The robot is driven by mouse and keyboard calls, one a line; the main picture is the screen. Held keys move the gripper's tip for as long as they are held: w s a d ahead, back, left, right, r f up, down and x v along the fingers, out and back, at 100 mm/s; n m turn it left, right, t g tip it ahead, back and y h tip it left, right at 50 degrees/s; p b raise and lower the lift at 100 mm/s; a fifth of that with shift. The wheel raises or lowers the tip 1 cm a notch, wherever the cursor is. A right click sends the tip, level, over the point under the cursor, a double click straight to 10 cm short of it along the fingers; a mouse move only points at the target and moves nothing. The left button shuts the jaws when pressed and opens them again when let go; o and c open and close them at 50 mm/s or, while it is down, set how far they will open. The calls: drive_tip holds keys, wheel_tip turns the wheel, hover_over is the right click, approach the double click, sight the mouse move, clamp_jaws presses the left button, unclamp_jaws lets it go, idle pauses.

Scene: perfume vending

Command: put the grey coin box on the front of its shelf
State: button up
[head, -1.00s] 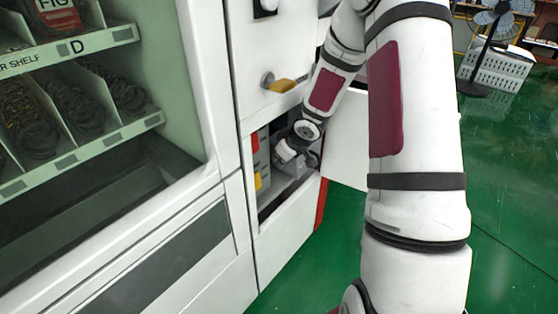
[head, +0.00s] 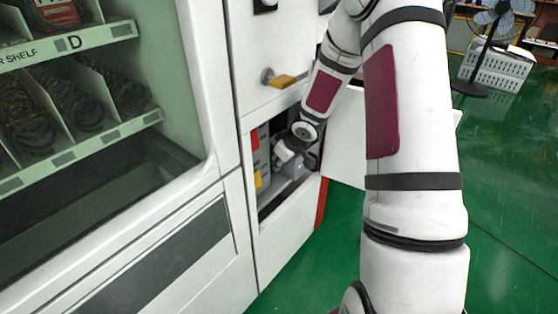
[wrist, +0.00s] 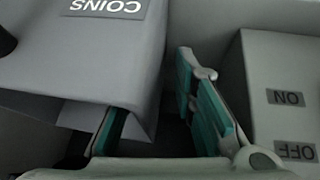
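The grey coin box (wrist: 100,55), with an upside-down COINS label, fills the upper left of the wrist view. In the head view it is in the low open compartment, mostly hidden by my gripper (head: 292,158). In the wrist view my gripper (wrist: 151,92) has its teal-padded fingers apart, with the box's right wall between them. The left fingertip is hidden at the box's lower edge. The right finger stands to the right of the wall, with a dark gap visible. The shelf (head: 268,208) shows as a narrow strip at the compartment's front.
A pale unit with ON and OFF labels (wrist: 288,120) stands close to the right finger. The compartment's white door (head: 345,140) hangs open at the right. A lock with a yellow tag (head: 283,82) is above the opening. Red and yellow parts (head: 258,180) line its left side.

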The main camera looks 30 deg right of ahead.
drive_tip(key=shift+f, duration=0.1)
drive_tip(key=p+v, duration=0.9)
drive_tip(key=v, duration=0.5)
drive_tip(key=shift+w+d, duration=0.2)
drive_tip(key=shift+w, duration=0.05)
